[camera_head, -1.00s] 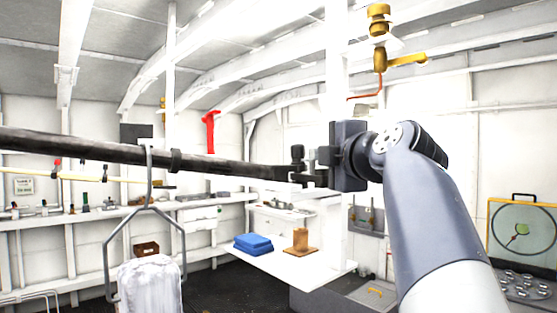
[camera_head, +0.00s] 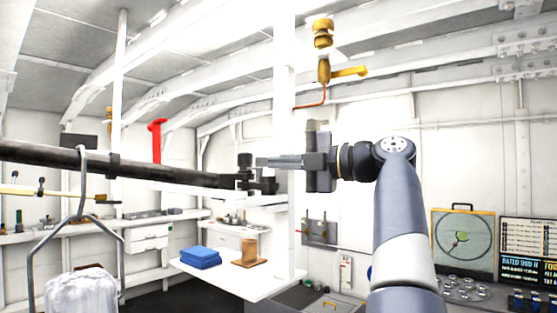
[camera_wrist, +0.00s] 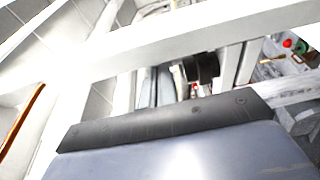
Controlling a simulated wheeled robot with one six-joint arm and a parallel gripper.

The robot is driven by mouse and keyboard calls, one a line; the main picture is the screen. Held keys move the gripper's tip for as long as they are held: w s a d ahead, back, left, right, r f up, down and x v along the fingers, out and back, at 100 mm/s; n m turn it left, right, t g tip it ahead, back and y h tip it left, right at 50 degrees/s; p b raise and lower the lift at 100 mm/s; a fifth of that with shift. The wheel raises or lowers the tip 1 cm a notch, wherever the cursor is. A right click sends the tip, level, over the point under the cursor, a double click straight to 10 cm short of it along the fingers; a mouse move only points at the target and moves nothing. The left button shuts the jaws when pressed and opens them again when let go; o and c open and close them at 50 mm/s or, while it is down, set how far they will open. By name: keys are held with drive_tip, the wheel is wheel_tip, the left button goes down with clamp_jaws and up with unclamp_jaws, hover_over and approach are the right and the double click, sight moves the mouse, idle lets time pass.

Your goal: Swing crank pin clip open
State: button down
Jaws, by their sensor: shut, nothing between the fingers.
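A long dark bar (camera_head: 120,165) runs in from the left of the head view. It ends in a small black fitting with an upright knob (camera_head: 245,167), which may be the crank pin clip; its state is too small to tell. My gripper (camera_head: 262,162) points left, shut and empty, its fingertips close beside the upright knob and overlapping it closely in the picture; I cannot tell whether they touch. In the wrist view a dark cylindrical piece (camera_wrist: 204,68) shows beyond a large grey surface, partly hidden; I cannot tell if it is the same fitting.
A white post (camera_head: 284,100) stands behind the fitting. A white shelf (camera_head: 235,281) below holds a blue box (camera_head: 200,257) and a wooden block (camera_head: 249,253). A brass valve (camera_head: 324,70) hangs above.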

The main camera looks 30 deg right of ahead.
drive_tip(key=shift+w+d, duration=0.25)
drive_tip(key=shift+w, duration=0.05)
idle(0.5)
drive_tip(key=shift+a, duration=0.1)
